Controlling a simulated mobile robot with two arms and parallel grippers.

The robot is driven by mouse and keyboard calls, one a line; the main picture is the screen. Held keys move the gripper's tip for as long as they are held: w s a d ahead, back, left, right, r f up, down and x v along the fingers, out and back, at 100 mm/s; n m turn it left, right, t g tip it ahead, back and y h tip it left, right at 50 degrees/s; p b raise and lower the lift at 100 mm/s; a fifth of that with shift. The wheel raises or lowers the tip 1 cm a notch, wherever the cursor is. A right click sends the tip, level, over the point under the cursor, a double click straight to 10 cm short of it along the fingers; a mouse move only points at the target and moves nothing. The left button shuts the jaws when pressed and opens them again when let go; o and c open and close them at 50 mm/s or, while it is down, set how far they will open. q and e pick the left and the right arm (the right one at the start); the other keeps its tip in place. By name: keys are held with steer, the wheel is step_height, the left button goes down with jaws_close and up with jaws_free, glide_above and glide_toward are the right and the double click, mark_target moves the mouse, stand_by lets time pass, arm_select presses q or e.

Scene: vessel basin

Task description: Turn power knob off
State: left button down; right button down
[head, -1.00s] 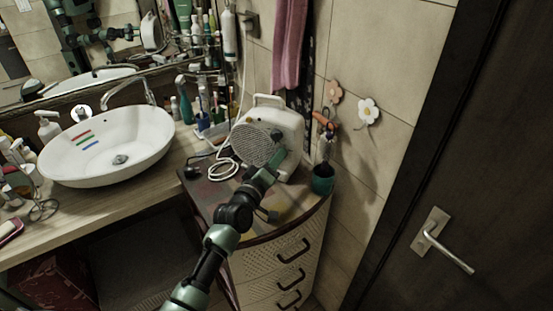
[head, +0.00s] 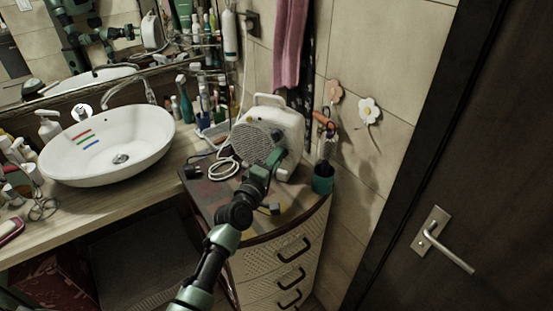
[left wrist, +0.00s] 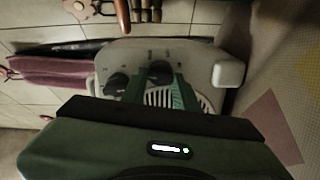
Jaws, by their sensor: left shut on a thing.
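A white fan heater (head: 262,122) with a round grille and a top handle stands on the drawer cabinet. In the left wrist view its control panel (left wrist: 140,54) carries two dark knobs. One knob (left wrist: 160,71) lies between the green fingers of my left gripper (left wrist: 158,90), which is shut on it. The other knob (left wrist: 116,82) is beside the fingers, partly covered. I cannot tell from labels which one is the power knob. My right gripper is not in view.
A dark green cup (head: 323,180) stands right of the heater near the wall. A white cable (head: 222,168) lies left of it. A basin (head: 108,150) and toiletries stand further left. A dark door (head: 470,170) is at the right.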

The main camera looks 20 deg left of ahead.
arm_select(q)
steer(key=shift+f, duration=0.1)
steer(key=c, duration=1.1)
jaws_free()
steer(key=s, duration=0.2)
steer(key=s+b, duration=0.1)
steer(key=s, duration=0.2)
steer(key=s+a, duration=0.1)
steer(key=s, duration=0.1)
steer(key=shift+s+a, duration=0.1)
steer(key=shift+s, duration=0.3)
